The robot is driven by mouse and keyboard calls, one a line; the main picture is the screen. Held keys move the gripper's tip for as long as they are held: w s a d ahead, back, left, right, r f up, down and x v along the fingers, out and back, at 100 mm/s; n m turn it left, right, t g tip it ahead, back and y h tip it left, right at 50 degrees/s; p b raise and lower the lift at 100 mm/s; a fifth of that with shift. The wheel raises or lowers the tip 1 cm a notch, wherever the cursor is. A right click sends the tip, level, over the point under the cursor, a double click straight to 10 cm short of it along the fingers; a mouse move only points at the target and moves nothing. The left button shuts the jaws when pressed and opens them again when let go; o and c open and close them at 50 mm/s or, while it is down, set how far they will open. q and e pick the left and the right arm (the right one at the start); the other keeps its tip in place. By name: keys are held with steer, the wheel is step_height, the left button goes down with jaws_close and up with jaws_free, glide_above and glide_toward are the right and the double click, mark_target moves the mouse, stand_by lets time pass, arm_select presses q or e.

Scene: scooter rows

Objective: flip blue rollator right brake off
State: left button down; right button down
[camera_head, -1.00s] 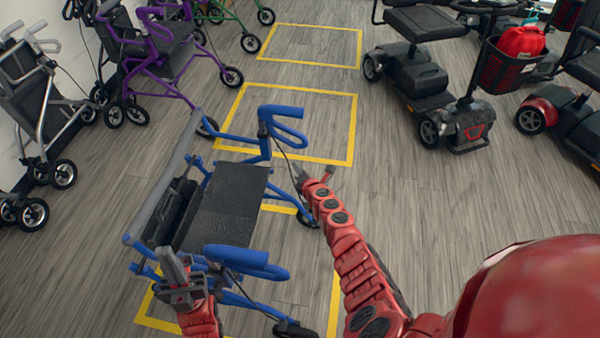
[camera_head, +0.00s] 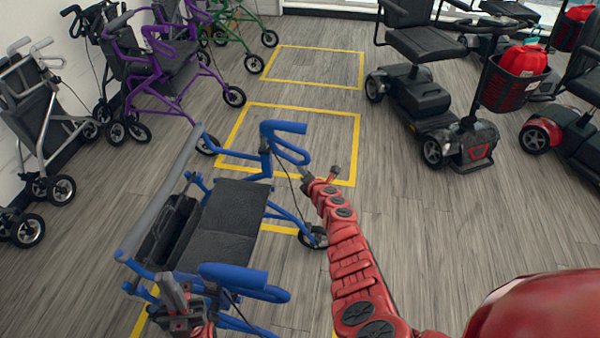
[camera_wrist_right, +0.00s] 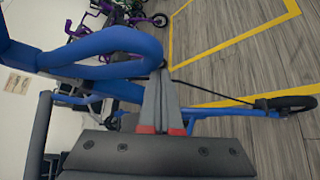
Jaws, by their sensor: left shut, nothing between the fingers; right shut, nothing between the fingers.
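The blue rollator (camera_head: 235,285) stands upright in front of me, with a dark seat (camera_head: 225,215) and a grey back bar. Its far handle (camera_head: 285,127) has a blue looped brake lever (camera_head: 293,154) below the grip and a dark cable. My right gripper (camera_head: 306,181) is shut and empty, just below that lever. In the right wrist view, its closed fingers (camera_wrist_right: 160,92) point at the blue loop (camera_wrist_right: 105,52); I cannot tell whether they touch it. My left gripper (camera_head: 176,298) is shut and empty beside the near handle (camera_head: 245,279), at the bottom.
A purple rollator (camera_head: 165,75) and a grey one (camera_head: 45,115) stand along the left wall. Black mobility scooters (camera_head: 435,110) stand at the right, one with a red item (camera_head: 525,60) in its basket. Yellow floor outlines (camera_head: 357,130) lie beyond the blue rollator.

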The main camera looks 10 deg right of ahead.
steer(key=shift+r, duration=0.1)
steer(key=s+d+r+n+g+h+p, duration=0.1)
steer(key=d+r+p, duration=0.3)
steer(key=p, duration=0.6)
step_height(320, 180, up, 3)
steer(key=shift+s+f+n+g+h+p, duration=0.1)
steer(key=shift+s+n+g+h+p, duration=0.3)
steer(key=shift+n+h, duration=0.25)
steer(key=shift+d, duration=0.1)
step_height(320, 180, down, 4)
steer(key=a+b, duration=0.1)
steer(key=a, duration=0.1)
steer(key=p+v, duration=1)
steer(key=shift+s+a+r+p, duration=0.2)
steer(key=shift+a+r+p, duration=0.05)
steer(key=shift+r+p, duration=0.05)
